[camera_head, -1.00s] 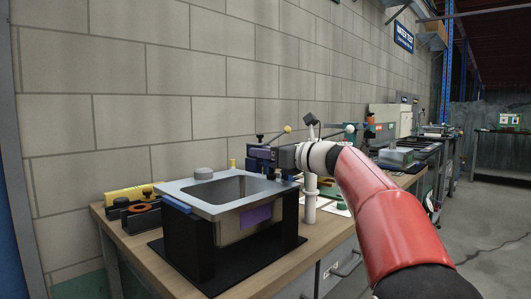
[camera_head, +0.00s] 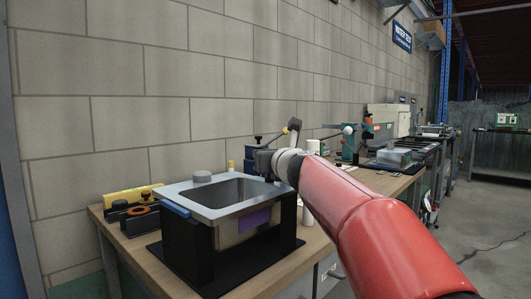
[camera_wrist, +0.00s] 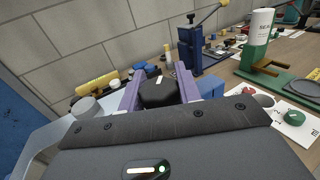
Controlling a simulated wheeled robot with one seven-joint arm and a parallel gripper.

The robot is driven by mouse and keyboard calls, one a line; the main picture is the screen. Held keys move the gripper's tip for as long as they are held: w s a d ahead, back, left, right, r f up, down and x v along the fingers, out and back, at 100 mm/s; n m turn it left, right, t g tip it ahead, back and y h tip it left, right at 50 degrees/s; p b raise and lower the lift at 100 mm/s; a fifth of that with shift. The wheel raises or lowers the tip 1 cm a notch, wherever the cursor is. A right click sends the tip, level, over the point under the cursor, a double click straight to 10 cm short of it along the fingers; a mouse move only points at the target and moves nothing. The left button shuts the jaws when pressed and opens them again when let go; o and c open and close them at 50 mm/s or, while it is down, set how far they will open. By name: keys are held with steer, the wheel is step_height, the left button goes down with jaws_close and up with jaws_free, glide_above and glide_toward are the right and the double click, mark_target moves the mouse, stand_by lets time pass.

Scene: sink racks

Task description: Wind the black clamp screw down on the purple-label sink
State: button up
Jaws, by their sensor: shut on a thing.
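The sink (camera_head: 190,200) is a grey metal basin on black supports, with a purple label (camera_head: 254,219) on its front. Its pale rim (camera_wrist: 50,140) shows at the left in the wrist view. My gripper (camera_wrist: 159,88) has purple fingers on either side of a black knob, the clamp screw head (camera_wrist: 158,94), and is shut on it. In the head view my gripper (camera_head: 264,162) is at the sink's back right corner. The screw's shaft is hidden, so I cannot tell how far down it is.
A grey round cap (camera_head: 203,176) stands on the sink's back rim. A blue press with a lever (camera_wrist: 190,45) stands just behind. Black blocks and a yellow level (camera_head: 133,194) lie left of the sink. A green stand (camera_wrist: 255,60) and papers are at right.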

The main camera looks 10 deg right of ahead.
steer(key=shift+r+m+h, duration=0.15)
steer(key=shift+m+h, duration=0.45)
steer(key=shift+h, duration=0.4)
steer(key=shift+m+h+p, duration=0.3)
steer(key=shift+h+p, duration=0.05)
steer(key=shift+h, duration=0.05)
steer(key=shift+d+h, duration=0.2)
steer(key=shift+h, duration=0.2)
steer(key=shift+m+h, duration=0.3)
steer(key=shift+m, duration=0.1)
steer(key=shift+r+m+h+p, duration=0.1)
steer(key=shift+m+h+p, duration=0.2)
steer(key=shift+m+h, duration=0.6)
steer(key=shift+h, duration=0.5)
steer(key=shift+d+m+g+h, duration=0.2)
steer(key=shift+m+g+h, duration=0.2)
steer(key=shift+m+h, duration=0.6)
steer(key=shift+s+h, duration=0.1)
steer(key=shift+h, duration=0.2)
